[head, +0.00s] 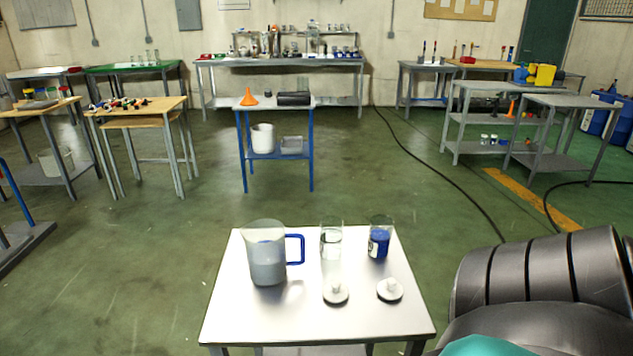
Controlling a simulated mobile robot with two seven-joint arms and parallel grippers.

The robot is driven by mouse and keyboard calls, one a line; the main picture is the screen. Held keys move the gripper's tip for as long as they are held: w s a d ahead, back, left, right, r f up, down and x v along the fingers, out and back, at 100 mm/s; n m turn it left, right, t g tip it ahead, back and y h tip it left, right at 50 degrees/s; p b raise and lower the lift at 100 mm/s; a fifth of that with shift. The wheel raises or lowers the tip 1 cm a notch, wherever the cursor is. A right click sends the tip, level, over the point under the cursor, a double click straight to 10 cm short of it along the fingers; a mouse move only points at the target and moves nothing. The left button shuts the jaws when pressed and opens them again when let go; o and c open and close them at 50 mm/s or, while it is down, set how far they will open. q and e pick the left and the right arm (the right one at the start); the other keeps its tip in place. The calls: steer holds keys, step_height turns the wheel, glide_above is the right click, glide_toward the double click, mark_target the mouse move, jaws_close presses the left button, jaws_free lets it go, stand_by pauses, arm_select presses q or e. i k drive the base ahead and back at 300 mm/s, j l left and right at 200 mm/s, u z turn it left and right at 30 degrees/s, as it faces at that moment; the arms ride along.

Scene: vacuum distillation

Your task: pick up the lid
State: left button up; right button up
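Two white round lids with small knobs lie on the metal table (235,318). One lid (336,293) is near the table's middle, and the other lid (390,290) is to its right. Behind them stand a clear glass jar (331,241) and a glass jar with blue contents (379,241), both without lids on top. A clear pitcher (267,256) with a blue handle and greyish contents stands at the left. A dark part of my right arm fills the lower right corner. Neither gripper is in view.
The front left of the metal table is bare. A blue-framed table (275,107) with an orange cone (249,97) stands farther back. A grey shelf table (500,115) is at the back right, and black cables cross the open green floor.

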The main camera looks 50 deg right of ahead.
mark_target(390, 289)
steer(key=z, duration=2.3)
